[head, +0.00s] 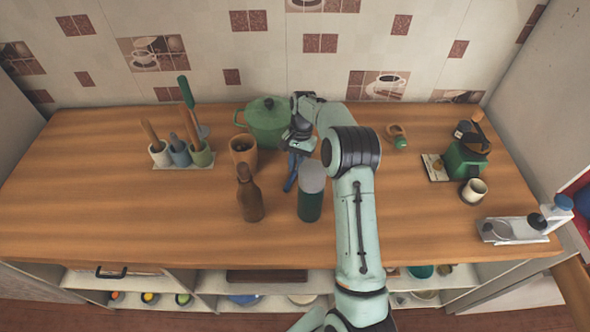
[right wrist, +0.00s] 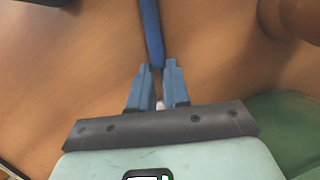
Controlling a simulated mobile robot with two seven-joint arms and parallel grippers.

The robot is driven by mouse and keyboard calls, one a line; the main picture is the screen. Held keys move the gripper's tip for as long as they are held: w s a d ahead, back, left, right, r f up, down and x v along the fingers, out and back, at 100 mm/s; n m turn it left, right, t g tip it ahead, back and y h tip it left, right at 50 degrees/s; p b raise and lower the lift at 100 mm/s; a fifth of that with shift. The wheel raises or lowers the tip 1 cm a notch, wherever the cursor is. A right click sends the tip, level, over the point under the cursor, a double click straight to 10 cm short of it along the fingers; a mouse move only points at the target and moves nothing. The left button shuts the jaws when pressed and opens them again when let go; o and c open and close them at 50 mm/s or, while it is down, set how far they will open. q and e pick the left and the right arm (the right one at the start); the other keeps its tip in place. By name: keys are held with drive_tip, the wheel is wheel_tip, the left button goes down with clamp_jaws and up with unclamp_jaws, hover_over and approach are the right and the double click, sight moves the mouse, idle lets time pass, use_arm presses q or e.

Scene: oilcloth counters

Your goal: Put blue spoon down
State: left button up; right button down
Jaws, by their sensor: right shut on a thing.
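The blue spoon (head: 290,182) is at the middle of the wooden counter, between the brown bottle and the green-and-grey canister. My right gripper (head: 296,152) reaches over the counter and is shut on the spoon. In the right wrist view, the spoon's blue handle (right wrist: 151,30) runs up from between the blue fingertips (right wrist: 157,68) of my right gripper. The gripped end is partly hidden by the fingers. I cannot tell whether the spoon touches the counter. My left gripper is not in view.
A green pot (head: 265,122) stands close behind the gripper. A brown cup (head: 243,154), a brown bottle (head: 249,198) and a canister (head: 311,195) stand around it. Utensil holders (head: 182,156) are at the left. A green grinder (head: 465,160) is at the right. The front left counter is clear.

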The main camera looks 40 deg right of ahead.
wheel_tip(320, 180, up, 20)
idle(0.6)
drive_tip(key=shift+a, duration=0.1)
